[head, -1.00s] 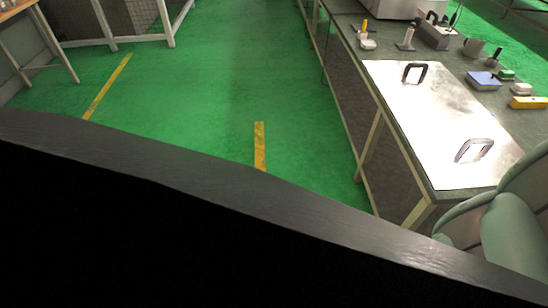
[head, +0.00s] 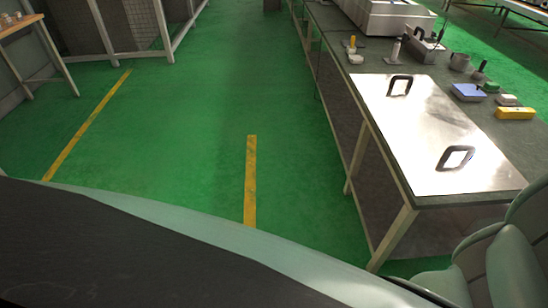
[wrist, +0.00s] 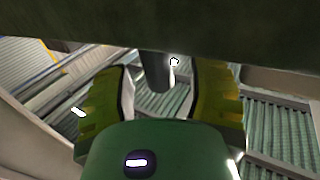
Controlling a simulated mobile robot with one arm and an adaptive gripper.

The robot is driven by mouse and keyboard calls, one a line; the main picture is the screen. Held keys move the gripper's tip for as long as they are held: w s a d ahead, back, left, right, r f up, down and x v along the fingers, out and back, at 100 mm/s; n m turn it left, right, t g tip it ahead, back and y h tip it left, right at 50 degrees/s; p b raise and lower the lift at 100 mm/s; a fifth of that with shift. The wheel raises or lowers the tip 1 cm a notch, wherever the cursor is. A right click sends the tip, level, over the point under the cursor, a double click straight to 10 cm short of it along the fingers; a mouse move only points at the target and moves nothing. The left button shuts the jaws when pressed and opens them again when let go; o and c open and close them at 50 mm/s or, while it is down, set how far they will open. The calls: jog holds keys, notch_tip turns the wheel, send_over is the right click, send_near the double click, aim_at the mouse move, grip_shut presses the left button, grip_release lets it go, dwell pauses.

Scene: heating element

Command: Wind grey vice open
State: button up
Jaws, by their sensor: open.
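I cannot surely pick out the grey vice. A grey block-shaped item (head: 424,49) stands at the far part of the bench in the head view, too small to tell whether it is the vice. My gripper (wrist: 162,78) shows in the wrist view with its two yellow-green fingers spread apart. The fingers are open, and nothing is clearly held between them. A dark rounded shape and a small bright spot show beyond the gap, and I cannot tell what they are. My gripper is not clearly visible in the head view.
The bench (head: 484,208) on the right bears a shiny metal plate (head: 425,125) with two black handles, a yellow block (head: 515,113), a blue item (head: 468,92) and a large grey box (head: 397,18). Green floor (head: 190,150) with yellow stripes is clear on the left.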

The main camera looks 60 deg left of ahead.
jog(key=shift+w+d, duration=0.1)
jog(key=shift+d, duration=0.2)
jog(key=shift+a, duration=0.1)
grip_shut()
dwell(0.4)
